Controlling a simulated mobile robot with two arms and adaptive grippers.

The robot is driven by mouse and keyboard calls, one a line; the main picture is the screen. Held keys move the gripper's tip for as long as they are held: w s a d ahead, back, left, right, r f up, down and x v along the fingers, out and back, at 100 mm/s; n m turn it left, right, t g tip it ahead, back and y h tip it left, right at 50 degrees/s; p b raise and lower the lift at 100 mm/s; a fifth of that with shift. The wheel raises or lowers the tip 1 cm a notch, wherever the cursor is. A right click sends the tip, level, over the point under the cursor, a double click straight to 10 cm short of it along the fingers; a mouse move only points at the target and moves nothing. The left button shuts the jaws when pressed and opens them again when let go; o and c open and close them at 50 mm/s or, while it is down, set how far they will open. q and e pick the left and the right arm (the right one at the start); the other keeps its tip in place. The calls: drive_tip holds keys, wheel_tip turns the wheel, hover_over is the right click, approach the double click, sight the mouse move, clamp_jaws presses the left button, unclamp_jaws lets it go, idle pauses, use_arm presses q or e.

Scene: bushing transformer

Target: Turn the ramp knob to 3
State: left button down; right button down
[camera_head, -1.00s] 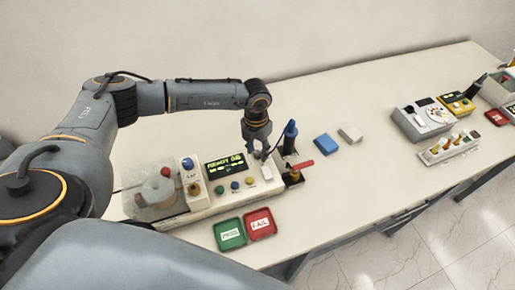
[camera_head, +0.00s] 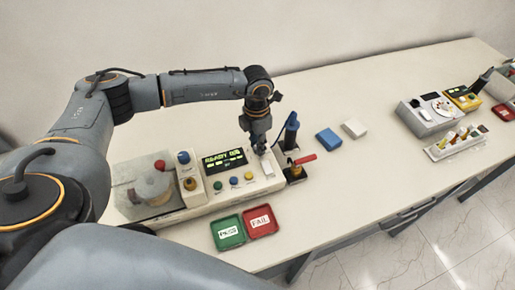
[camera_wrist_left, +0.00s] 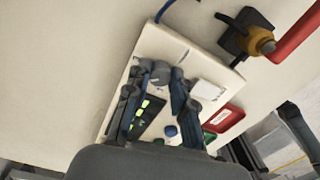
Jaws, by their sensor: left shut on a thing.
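The ramp knob looks to be the small grey knob (camera_wrist_left: 161,70) on the tester panel, seen in the left wrist view between my fingertips; its pointer and numbers cannot be read. My left gripper (camera_head: 261,149) comes down from above onto the panel's back right part and is shut on the knob. Its fingers also show in the left wrist view (camera_wrist_left: 162,75), one on each side of the knob. The cream tester (camera_head: 217,205) has a dark display (camera_head: 224,161) with green text that seems to start with READY. My right gripper is not in view.
Beside the tester stand a blue-handled probe (camera_head: 291,132) and a red lever (camera_head: 304,159). In front lie a green tray (camera_head: 228,233) and a red tray (camera_head: 261,221). Blue (camera_head: 328,138) and white (camera_head: 354,128) blocks lie to the right. The table's middle right is clear.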

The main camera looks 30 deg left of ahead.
use_arm(q)
drive_tip(key=m+b, duration=0.5)
drive_tip(key=shift+w+f+b, duration=0.1)
drive_tip(key=shift+f+b, duration=0.1)
drive_tip(key=shift+b, duration=0.1)
drive_tip(key=shift+r+m+b, duration=0.2)
drive_tip(key=shift+m+b, duration=0.95)
drive_tip(key=shift+m, duration=0.25)
drive_tip(key=c, duration=1.1)
unclamp_jaws()
wheel_tip(320, 180, up, 12)
drive_tip(key=shift+w+r, duration=0.1)
